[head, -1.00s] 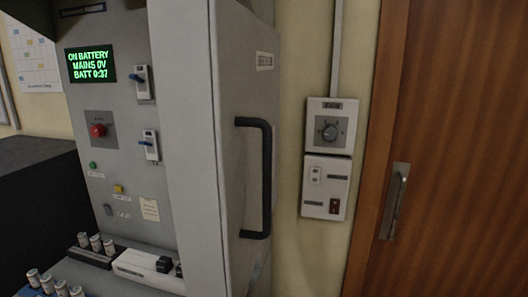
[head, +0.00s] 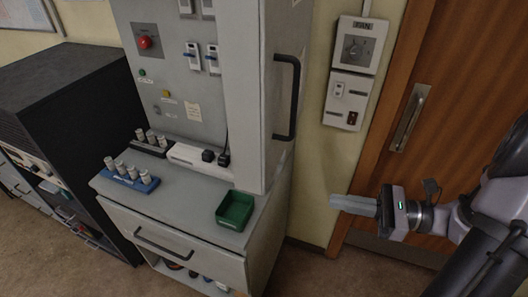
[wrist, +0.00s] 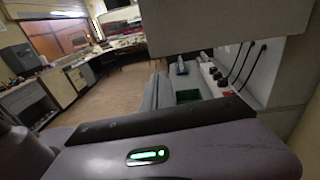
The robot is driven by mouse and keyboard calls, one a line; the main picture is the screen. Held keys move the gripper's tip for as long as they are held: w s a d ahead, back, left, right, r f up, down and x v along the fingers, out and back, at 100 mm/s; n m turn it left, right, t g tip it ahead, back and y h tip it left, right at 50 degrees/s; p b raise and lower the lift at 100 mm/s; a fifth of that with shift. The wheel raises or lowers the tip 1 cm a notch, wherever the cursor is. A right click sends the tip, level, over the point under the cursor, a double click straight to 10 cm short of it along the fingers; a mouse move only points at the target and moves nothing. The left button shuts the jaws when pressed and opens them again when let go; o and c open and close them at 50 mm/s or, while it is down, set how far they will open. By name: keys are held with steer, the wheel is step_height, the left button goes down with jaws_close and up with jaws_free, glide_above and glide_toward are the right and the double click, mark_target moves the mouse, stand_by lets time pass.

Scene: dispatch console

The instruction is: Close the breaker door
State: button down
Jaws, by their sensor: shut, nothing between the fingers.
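The breaker door (head: 255,110) is a tall grey panel standing open, swung out from the right side of the grey cabinet. Its long black handle (head: 287,97) is on the face turned to the right. My gripper (head: 334,202) is shut and empty. It is to the right of the door and near the height of its lower edge, apart from it in the head view. In the wrist view a grey panel, apparently the door (wrist: 215,25), crosses the top; the handle does not show there.
A green bin (head: 235,211) and a blue holder with small cylinders (head: 131,181) stand on the counter below the cabinet. A wall switch box (head: 348,102) and a wooden door (head: 445,95) are on the right. The floor in front is clear.

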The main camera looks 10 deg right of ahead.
steer(key=w+b+x, duration=0.1)
steer(key=b+x, duration=0.1)
steer(key=x, duration=1.1)
steer(key=shift+w+d+r+m+t, duration=0.15)
steer(key=shift+w+r+m+t, duration=0.05)
steer(key=shift+m+t, duration=0.2)
